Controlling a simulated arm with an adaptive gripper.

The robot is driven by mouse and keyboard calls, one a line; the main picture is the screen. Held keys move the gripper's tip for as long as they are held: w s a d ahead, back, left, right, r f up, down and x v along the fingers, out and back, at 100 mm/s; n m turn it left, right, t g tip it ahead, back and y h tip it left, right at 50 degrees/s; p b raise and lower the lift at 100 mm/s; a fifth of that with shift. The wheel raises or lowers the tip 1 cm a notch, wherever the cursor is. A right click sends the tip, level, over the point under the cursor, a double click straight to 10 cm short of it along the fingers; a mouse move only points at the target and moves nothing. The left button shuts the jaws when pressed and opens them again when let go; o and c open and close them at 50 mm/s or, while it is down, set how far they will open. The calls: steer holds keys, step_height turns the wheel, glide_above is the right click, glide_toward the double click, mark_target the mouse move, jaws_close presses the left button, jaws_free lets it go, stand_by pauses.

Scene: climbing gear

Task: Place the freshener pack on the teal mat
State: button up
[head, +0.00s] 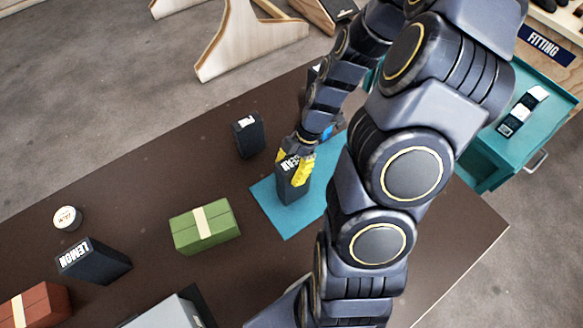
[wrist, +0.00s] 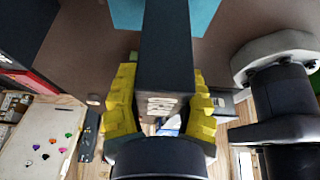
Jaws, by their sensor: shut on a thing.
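A dark, upright freshener pack (head: 292,191) with white lettering on its top, partly covered, is held by my gripper (head: 292,167). The yellow fingers are shut on its two sides near the top. The pack is over the teal mat (head: 272,212) on the brown table; I cannot tell whether its bottom touches the mat. My arm hides the mat's right part. In the wrist view the pack (wrist: 166,60) fills the middle between the yellow fingers of my gripper (wrist: 162,98), with a piece of teal mat (wrist: 207,14) at the top.
A small dark pack (head: 249,135) stands left of the mat. A green box (head: 205,227), a dark LEMON pack (head: 93,262), a round white-topped tin (head: 68,217) and a red-brown box (head: 36,306) lie farther left. A teal cart (head: 545,118) stands right.

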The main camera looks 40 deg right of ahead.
steer(key=shift+f, duration=0.3)
steer(key=shift+f, duration=0.15)
steer(key=o, duration=1)
